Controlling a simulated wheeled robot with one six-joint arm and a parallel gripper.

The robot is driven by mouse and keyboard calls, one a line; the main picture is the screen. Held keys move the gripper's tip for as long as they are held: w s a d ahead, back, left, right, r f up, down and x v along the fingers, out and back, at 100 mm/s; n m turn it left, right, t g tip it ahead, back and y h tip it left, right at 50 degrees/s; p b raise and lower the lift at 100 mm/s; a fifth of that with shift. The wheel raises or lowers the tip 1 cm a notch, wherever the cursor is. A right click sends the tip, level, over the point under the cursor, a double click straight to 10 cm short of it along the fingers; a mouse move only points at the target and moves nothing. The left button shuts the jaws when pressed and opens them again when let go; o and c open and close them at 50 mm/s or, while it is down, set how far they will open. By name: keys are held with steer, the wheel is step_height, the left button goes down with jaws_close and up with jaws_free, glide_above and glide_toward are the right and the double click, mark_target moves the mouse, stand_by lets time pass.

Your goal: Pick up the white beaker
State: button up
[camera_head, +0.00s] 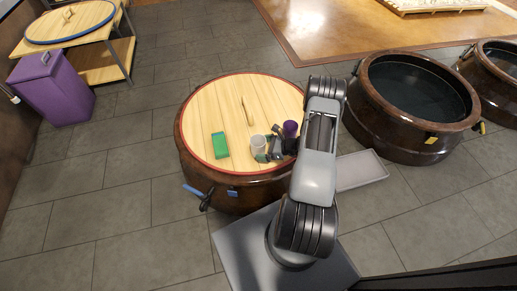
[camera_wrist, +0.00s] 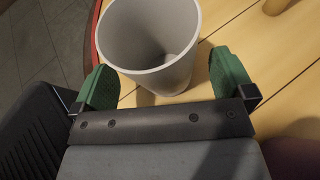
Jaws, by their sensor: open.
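The white beaker (camera_head: 258,144) stands upright on the round wooden lid (camera_head: 205,105) of a brown jar, near the lid's front edge. In the wrist view the beaker (camera_wrist: 152,70) shows its open, empty mouth, at the top centre. My gripper (camera_head: 266,157) is open at the beaker. In the wrist view its green-padded fingers (camera_wrist: 166,82) stand one on each side of the beaker, with a visible gap at the right finger. I cannot tell whether the left finger touches it.
On the lid, a green box (camera_head: 220,145) lies left of the beaker and a purple cup (camera_head: 290,129) stands to its right, by my arm. A wooden handle (camera_head: 248,111) rises mid-lid. A grey tray (camera_head: 360,170) lies right; open brown jars (camera_head: 408,148) stand beyond.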

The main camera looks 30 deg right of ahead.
mark_target(261, 143)
steer(key=shift+x, duration=0.8)
steer(key=c, duration=1)
steer(key=shift+r, duration=0.1)
steer(key=shift+r, duration=0.55)
step_height(261, 143, up, 3)
steer(key=shift+f+p, duration=0.2)
steer(key=shift+p, duration=0.7)
steer(key=s+a+r+p, duration=0.1)
steer(key=s+a+r, duration=0.1)
steer(key=a+r, duration=0.1)
steer(key=s+a+r+p, duration=0.1)
steer(key=s+a+r, duration=0.1)
steer(key=a, duration=0.3)
steer(key=s+a+r+p, duration=0.2)
steer(key=a+r, duration=0.2)
steer(key=shift+s+a+r, duration=0.1)
steer(key=shift+s+a, duration=0.05)
steer(key=shift+s, duration=0.2)
